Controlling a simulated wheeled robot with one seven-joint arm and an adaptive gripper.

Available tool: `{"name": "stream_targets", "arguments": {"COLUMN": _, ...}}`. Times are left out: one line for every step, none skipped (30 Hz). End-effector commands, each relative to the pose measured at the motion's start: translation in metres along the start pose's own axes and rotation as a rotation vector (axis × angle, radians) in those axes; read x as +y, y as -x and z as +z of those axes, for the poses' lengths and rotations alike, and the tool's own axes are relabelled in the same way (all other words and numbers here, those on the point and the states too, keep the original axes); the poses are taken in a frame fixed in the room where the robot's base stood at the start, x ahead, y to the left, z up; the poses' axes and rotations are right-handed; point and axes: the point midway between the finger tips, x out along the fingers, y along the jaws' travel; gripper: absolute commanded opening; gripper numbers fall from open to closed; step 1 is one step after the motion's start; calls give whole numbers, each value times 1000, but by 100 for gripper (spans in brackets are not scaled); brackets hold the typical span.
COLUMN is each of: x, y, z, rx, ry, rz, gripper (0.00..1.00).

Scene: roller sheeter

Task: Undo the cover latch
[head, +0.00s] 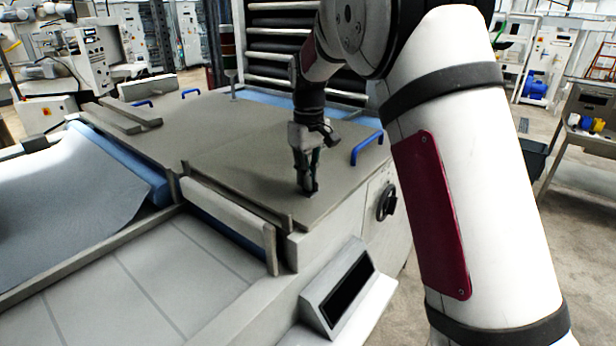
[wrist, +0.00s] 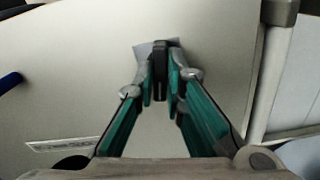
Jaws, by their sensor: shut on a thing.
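The cover latch (wrist: 160,56) is a small dark upright piece on a pale plate, on top of the grey machine cover (head: 245,165). In the wrist view it stands between my gripper's fingertips (wrist: 162,75), which are closed on it from both sides. In the head view my gripper (head: 308,186) points down at the cover near its front right corner. The latch is mostly hidden there by the dark fingers. The cover lies flat and looks closed.
Blue handles stand on the covers, one (head: 367,148) right of my gripper. A black handwheel (head: 386,201) is on the machine's side. A tilted panel box (head: 340,288) sticks out in front.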

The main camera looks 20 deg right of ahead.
Motion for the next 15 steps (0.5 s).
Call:
{"name": "stream_targets", "arguments": {"x": 1, "y": 0, "z": -1, "rx": 1, "ry": -40, "rz": 1, "gripper": 0}}
{"name": "stream_targets", "arguments": {"x": 0, "y": 0, "z": -1, "rx": 2, "ry": -67, "rz": 1, "gripper": 0}}
{"name": "stream_targets", "arguments": {"x": 0, "y": 0, "z": -1, "rx": 1, "ry": -105, "rz": 1, "gripper": 0}}
{"name": "stream_targets", "arguments": {"x": 0, "y": 0, "z": -1, "rx": 1, "ry": -133, "rz": 1, "gripper": 0}}
{"name": "stream_targets", "arguments": {"x": 0, "y": 0, "z": -1, "rx": 1, "ry": -161, "rz": 1, "gripper": 0}}
{"name": "stream_targets", "arguments": {"x": 0, "y": 0, "z": -1, "rx": 1, "ry": -200, "rz": 1, "gripper": 0}}
{"name": "stream_targets", "arguments": {"x": 0, "y": 0, "z": -1, "rx": 1, "ry": -228, "rz": 1, "gripper": 0}}
{"name": "stream_targets", "arguments": {"x": 0, "y": 0, "z": -1, "rx": 1, "ry": -257, "rz": 0, "gripper": 0}}
{"name": "stream_targets", "arguments": {"x": 0, "y": 0, "z": -1, "rx": 1, "ry": -295, "rz": 0, "gripper": 0}}
{"name": "stream_targets", "arguments": {"x": 0, "y": 0, "z": -1, "rx": 1, "ry": -323, "rz": 0, "gripper": 0}}
{"name": "stream_targets", "arguments": {"x": 0, "y": 0, "z": -1, "rx": 2, "ry": -352, "rz": 0, "gripper": 0}}
{"name": "stream_targets", "arguments": {"x": 0, "y": 0, "z": -1, "rx": 2, "ry": -390, "rz": 0, "gripper": 0}}
{"name": "stream_targets", "arguments": {"x": 0, "y": 0, "z": -1, "rx": 2, "ry": -418, "rz": 0, "gripper": 0}}
{"name": "stream_targets", "arguments": {"x": 0, "y": 0, "z": -1, "rx": 2, "ry": -447, "rz": 0, "gripper": 0}}
{"name": "stream_targets", "arguments": {"x": 0, "y": 0, "z": -1, "rx": 3, "ry": -485, "rz": 0, "gripper": 0}}
